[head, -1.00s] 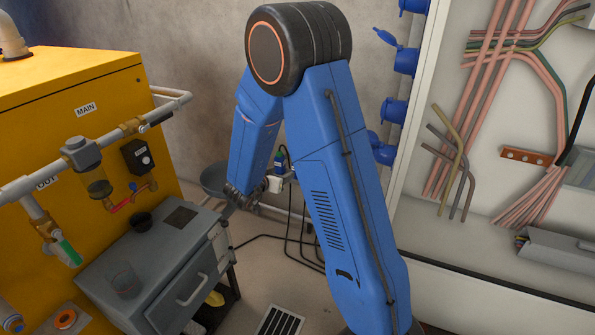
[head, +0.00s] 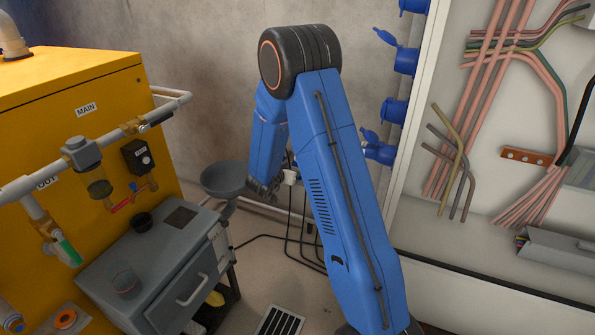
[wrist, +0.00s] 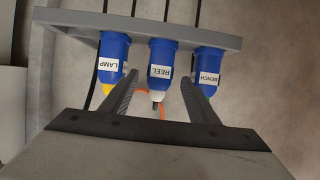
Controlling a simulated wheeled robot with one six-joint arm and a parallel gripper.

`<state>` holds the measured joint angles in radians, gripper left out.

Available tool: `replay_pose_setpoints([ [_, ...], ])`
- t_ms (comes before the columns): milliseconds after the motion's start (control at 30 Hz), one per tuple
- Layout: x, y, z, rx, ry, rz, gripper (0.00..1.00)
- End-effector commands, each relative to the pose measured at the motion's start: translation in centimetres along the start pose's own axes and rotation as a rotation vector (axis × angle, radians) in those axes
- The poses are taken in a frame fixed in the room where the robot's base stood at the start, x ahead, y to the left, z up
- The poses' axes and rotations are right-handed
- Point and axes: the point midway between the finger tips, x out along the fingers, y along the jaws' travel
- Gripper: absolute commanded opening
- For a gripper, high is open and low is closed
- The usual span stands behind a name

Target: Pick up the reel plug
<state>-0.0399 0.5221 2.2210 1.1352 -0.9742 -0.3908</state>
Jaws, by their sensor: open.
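The reel plug (wrist: 162,62) is blue with a white REEL label and a pale, dark-ended lower tip. In the wrist view it hangs at the middle of a grey rack (wrist: 215,40). My gripper (wrist: 160,78) is open, with one finger on each side of the plug's lower part. The fingertips look apart from it; whether they are at its depth I cannot tell. In the head view my gripper (head: 264,188) is small and partly hidden, and the reel plug cannot be made out.
The blue LAMP plug (wrist: 113,60) with a yellow tip hangs left of the reel plug, the BENCH plug (wrist: 207,68) right. Both are close to my fingers. A grey basin (head: 225,178) and a grey bench cabinet (head: 165,250) stand left of my arm.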

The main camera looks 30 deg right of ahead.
Motion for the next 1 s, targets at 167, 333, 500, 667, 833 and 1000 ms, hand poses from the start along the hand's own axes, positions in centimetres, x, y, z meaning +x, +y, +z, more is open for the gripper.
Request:
replay_pose_setpoints([
  [167,1.6,0.1,0.0,0.001,-0.001,0.003,0.55],
  [333,4.1,0.1,0.1,0.001,-0.001,0.003,0.55],
  [500,5.6,0.1,0.0,0.001,0.0,0.001,0.55],
  [667,5.7,0.0,0.0,0.001,0.0,0.0,0.55],
  [833,5.7,0.0,0.0,0.001,0.0,0.0,0.26],
  [1000,5.6,0.0,0.0,0.001,0.0,0.0,0.04],
])
